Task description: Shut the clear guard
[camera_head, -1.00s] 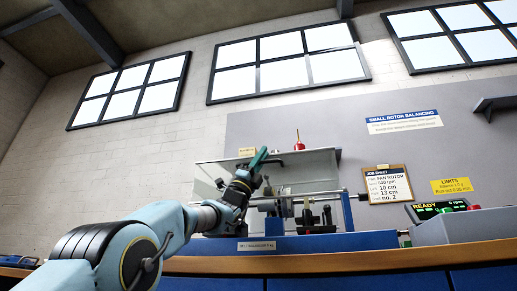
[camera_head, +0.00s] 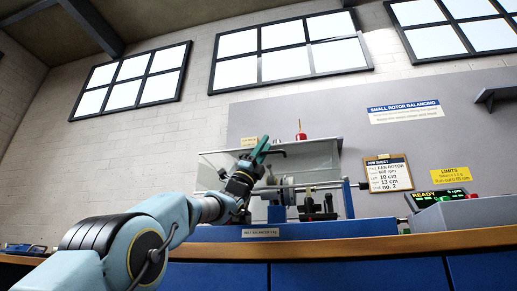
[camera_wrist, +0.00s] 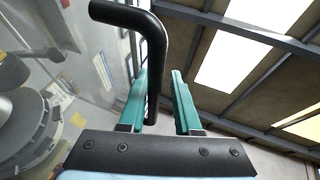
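The clear guard (camera_head: 320,162) stands over the balancing machine on the bench in the head view, looking raised. Its see-through panel (camera_wrist: 98,62) fills the left of the wrist view. A black bent handle (camera_wrist: 150,35) on it reaches down between my fingers in the wrist view. My gripper (camera_head: 262,150) is at the guard's upper front in the head view. In the wrist view my gripper (camera_wrist: 160,95) has its two teal fingers apart. The handle lies close by the left finger, with a gap to the right one. Whether it touches the left finger I cannot tell.
Below the guard are the rotor (camera_head: 286,190) and its blue stand (camera_head: 348,198). A job sheet (camera_head: 388,174) and a READY display (camera_head: 438,197) are to the right. The wooden bench edge (camera_head: 350,247) runs across the front. A red-topped object (camera_head: 301,134) shows above the guard.

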